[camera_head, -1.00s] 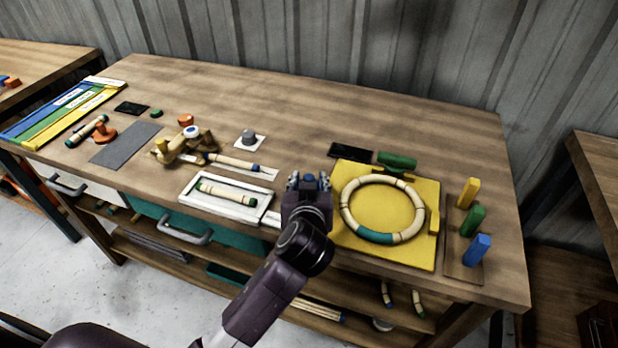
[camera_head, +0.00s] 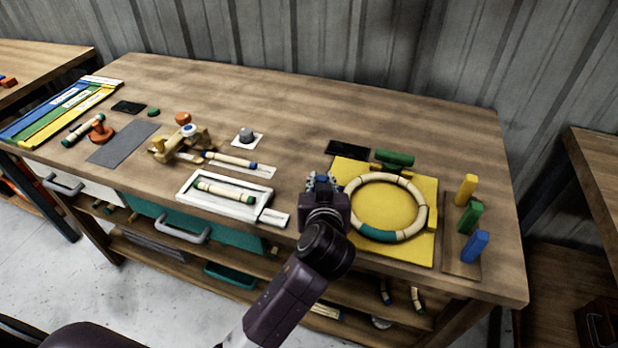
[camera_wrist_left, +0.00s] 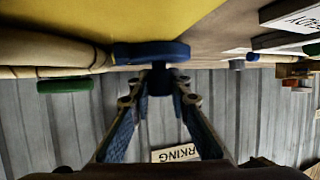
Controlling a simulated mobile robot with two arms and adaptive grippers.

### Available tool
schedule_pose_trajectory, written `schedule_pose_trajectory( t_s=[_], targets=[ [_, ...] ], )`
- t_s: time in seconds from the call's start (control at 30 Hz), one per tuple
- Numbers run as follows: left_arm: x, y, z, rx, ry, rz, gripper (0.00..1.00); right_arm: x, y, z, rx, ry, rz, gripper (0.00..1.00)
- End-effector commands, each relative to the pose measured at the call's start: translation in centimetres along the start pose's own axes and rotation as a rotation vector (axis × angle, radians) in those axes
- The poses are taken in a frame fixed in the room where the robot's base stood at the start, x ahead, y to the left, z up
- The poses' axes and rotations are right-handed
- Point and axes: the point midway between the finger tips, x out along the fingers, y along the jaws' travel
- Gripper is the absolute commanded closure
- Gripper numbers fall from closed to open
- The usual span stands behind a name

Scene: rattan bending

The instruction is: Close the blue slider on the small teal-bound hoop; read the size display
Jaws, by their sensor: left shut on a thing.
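The pale rattan hoop (camera_head: 427,207) with a teal binding (camera_head: 377,233) lies on the yellow board (camera_head: 420,250). My left gripper (camera_head: 321,180) is at the board's left edge, beside the hoop. In the left wrist view my left gripper (camera_wrist_left: 160,85) is shut on the knob of the blue slider (camera_wrist_left: 150,52). The slider's bar meets the hoop's side (camera_wrist_left: 50,55) there and appears to touch it. The gripper mostly hides the slider in the head view. A dark display panel (camera_head: 347,150) behind the board shows no readable figure. My right gripper is not in view.
Yellow (camera_head: 466,189), green (camera_head: 470,217) and blue (camera_head: 474,246) blocks stand on a strip to the right. A white tray (camera_head: 232,211) with a rattan piece lies left of my gripper. The table's back is clear.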

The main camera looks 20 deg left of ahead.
Motion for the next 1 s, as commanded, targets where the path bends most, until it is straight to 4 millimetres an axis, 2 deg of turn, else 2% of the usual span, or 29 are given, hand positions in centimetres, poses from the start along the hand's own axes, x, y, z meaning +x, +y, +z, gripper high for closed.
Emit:
schedule_pose_trajectory(
  t_s=[0.13,0.4,0.43,0.57,1.0],
  targets=[
    [-0.40,1.23,0.23,0.000,-0.003,0.005,1.00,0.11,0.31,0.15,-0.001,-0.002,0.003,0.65],
    [-0.50,1.58,0.28,-0.001,-0.005,0.012,1.00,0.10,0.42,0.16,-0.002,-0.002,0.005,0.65],
    [-0.51,1.59,0.28,-0.001,-0.004,0.013,0.81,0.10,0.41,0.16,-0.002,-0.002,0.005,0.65],
    [-0.49,1.53,0.27,-0.001,-0.004,0.011,0.66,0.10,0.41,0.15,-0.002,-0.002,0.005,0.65],
    [-0.41,1.22,0.13,0.000,-0.001,0.004,0.65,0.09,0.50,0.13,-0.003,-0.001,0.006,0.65]
  ],
)
